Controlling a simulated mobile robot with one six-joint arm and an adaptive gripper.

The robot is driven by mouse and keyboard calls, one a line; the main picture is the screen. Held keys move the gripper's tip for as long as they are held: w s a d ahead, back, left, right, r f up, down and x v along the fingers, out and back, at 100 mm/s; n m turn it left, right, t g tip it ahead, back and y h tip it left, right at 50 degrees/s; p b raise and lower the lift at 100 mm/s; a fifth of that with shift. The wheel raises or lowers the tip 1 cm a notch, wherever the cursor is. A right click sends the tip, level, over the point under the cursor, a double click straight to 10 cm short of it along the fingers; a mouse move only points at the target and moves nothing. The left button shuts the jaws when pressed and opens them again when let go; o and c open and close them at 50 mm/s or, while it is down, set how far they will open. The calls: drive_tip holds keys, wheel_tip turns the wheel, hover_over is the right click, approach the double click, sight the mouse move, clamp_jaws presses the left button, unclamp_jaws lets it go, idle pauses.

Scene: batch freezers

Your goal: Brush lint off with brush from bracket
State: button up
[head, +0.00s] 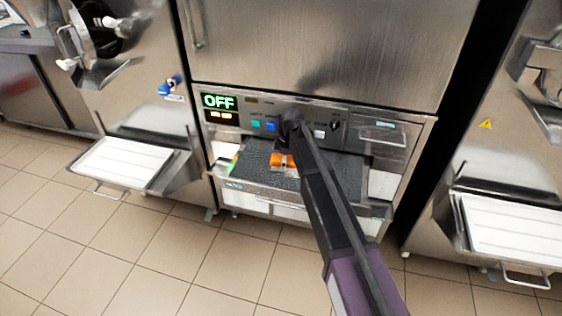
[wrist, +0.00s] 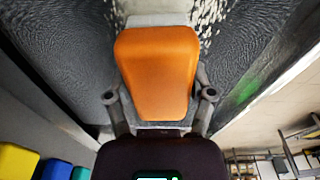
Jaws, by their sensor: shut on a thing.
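My gripper (wrist: 160,98) is shut on an orange brush (wrist: 157,62), with one finger on each side of it. The orange also shows in the head view (head: 283,160), in front of the middle machine. A pale strip (wrist: 160,19) at the brush's far end looks like its bristles. The brush is over or against a dark, finely ridged panel (head: 340,172), which also shows in the wrist view (wrist: 75,65). I cannot tell whether it touches. White lint specks (wrist: 208,22) lie beside the brush's far end. I cannot make out a bracket.
A control strip with a green OFF display (head: 219,102) is above the panel. White trays stick out from the left (head: 125,161) and right (head: 515,228) machines. Tiled floor (head: 180,265) in front is clear. Yellow (wrist: 15,158) and blue (wrist: 57,170) boxes show lower left.

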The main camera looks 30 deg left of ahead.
drive_tip(key=shift+w+d, duration=0.2)
drive_tip(key=shift+d, duration=0.7)
drive_tip(key=shift+d, duration=0.1)
drive_tip(key=shift+w+d, duration=0.25)
drive_tip(key=shift+d, duration=0.55)
drive_tip(key=shift+w+d, duration=0.2)
drive_tip(key=shift+d, duration=0.55)
drive_tip(key=shift+w+d+f, duration=0.1)
drive_tip(key=shift+w+d, duration=0.1)
drive_tip(key=shift+d, duration=0.7)
drive_tip(key=shift+w+d, duration=0.15)
drive_tip(key=shift+d, duration=0.7)
drive_tip(key=shift+w+d, duration=0.25)
drive_tip(key=shift+d, duration=0.6)
drive_tip(key=shift+w+d, duration=0.2)
drive_tip(key=shift+d, duration=0.6)
drive_tip(key=shift+s, duration=0.1)
